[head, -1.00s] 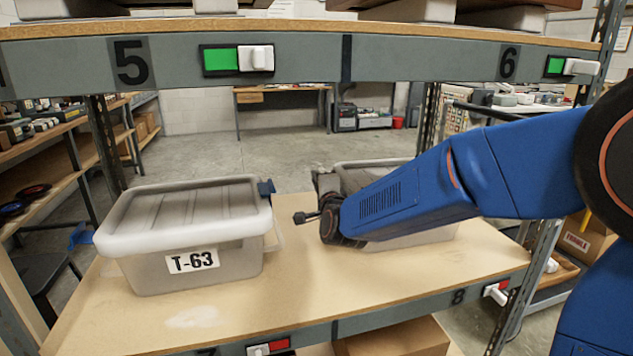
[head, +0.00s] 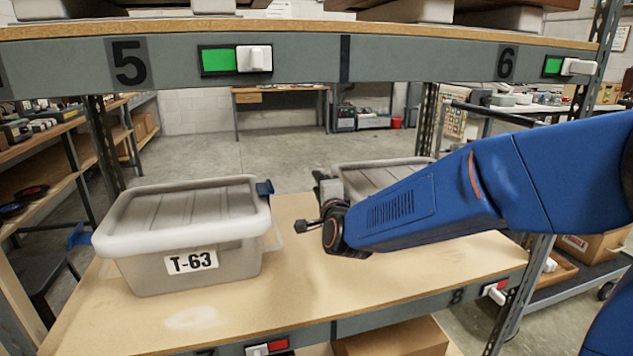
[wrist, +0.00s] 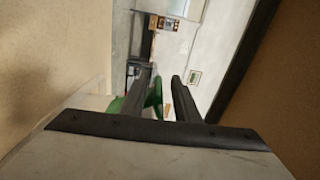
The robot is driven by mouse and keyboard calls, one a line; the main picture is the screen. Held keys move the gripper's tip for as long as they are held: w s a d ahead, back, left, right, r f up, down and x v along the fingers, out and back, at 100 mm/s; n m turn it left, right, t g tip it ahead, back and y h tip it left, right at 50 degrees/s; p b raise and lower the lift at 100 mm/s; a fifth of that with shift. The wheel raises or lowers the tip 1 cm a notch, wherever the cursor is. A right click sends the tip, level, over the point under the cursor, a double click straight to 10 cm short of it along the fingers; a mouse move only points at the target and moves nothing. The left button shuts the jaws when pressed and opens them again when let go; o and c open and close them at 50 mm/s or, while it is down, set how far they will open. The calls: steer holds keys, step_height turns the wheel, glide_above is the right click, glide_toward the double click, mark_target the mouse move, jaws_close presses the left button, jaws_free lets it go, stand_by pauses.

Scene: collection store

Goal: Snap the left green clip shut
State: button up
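A grey lidded box labelled T-63 (head: 185,240) stands on the left of the shelf board. A blue clip (head: 265,188) is at its lid's right end. A second grey box (head: 375,178) stands to the right, partly hidden by my arm. No green clip shows in the head view.
The shelf board (head: 310,295) is bare in front of the boxes. A steel upright (head: 520,290) stands at the right. A cardboard box (head: 395,338) is below.

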steer(key=v, duration=1.4)
steer(key=shift+d, duration=0.1)
